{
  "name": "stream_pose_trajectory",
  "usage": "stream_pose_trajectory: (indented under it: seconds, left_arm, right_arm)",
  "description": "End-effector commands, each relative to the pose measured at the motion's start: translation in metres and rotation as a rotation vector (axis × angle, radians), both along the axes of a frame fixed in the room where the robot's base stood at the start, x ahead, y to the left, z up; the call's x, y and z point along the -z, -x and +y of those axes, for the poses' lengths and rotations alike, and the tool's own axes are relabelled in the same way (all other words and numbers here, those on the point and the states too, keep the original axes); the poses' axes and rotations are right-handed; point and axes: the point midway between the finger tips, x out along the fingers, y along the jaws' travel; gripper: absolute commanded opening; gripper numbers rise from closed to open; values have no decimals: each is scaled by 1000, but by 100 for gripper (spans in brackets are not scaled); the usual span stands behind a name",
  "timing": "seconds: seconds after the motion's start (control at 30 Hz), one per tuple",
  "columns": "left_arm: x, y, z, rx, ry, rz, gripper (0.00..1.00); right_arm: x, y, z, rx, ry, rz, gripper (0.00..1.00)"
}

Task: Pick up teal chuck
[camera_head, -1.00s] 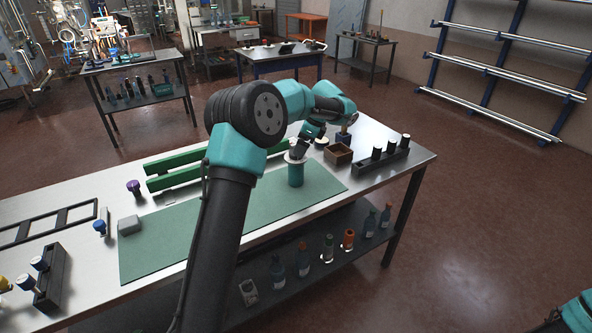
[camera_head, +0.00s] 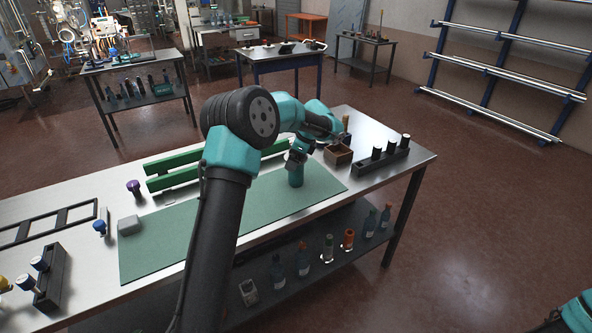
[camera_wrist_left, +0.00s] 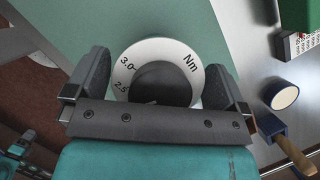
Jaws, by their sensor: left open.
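The teal chuck (camera_head: 296,177) stands upright on the green mat (camera_head: 165,247) near its right end. In the left wrist view its top is a white dial ring (camera_wrist_left: 133,50) marked 2.5, 3.0 and Nm, around a dark round centre. My left gripper (camera_head: 296,159) is right above the chuck and covers its top in the head view. In the left wrist view my left gripper (camera_wrist_left: 155,78) is open, with one finger on each side of the dial; contact cannot be told. The teal body is hidden there. My right gripper is out of view.
A brown box (camera_head: 338,154) and a black rack (camera_head: 381,160) with dark, white-topped pieces stand right of the chuck. Green rails (camera_head: 175,178) lie behind the mat. A grey block (camera_head: 129,225) sits at the mat's left end. The mat's middle is clear.

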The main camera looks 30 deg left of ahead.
Motion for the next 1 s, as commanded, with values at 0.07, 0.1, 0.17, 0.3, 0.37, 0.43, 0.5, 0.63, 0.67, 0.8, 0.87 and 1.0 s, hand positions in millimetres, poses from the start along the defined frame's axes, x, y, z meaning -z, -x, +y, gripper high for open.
stream_pose_trajectory:
  seconds: [0.07, 0.1, 0.17, 0.3, 0.37, 0.43, 0.5, 0.63, 0.67, 0.8, 0.87, 1.0]
  left_arm:
    - [3, 1, 1, 0, 0, 1, 100]
    - [3, 1, 1, 0, 0, 1, 100]
    - [3, 1, 1, 0, 0, 0, 100]
    - [3, 1, 1, 0, 0, 0, 100]
    - [3, 1, 1, 0, 0, 0, 100]
    - [2, 0, 1, 0, 0, 0, 100]
    - [2, 0, 1, 0, 0, 0, 100]
    - [2, 0, 1, 0, 0, 0, 88]
    - [2, 0, 1, 0, 0, 0, 86]
    - [2, 0, 1, 0, 0, 0, 72]
    - [2, 0, 1, 0, 0, 0, 66]
    - [2, 0, 1, 0, 0, 0, 53]
  right_arm:
    - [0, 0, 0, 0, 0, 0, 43]
    - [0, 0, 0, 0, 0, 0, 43]
    - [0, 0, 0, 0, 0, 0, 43]
    - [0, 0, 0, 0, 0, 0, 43]
    - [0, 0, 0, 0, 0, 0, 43]
    - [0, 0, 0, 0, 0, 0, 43]
    - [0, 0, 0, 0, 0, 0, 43]
    - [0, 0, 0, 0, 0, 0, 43]
    - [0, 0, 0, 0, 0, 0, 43]
    - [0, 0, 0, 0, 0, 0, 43]
    - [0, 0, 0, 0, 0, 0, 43]
    - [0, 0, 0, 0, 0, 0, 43]
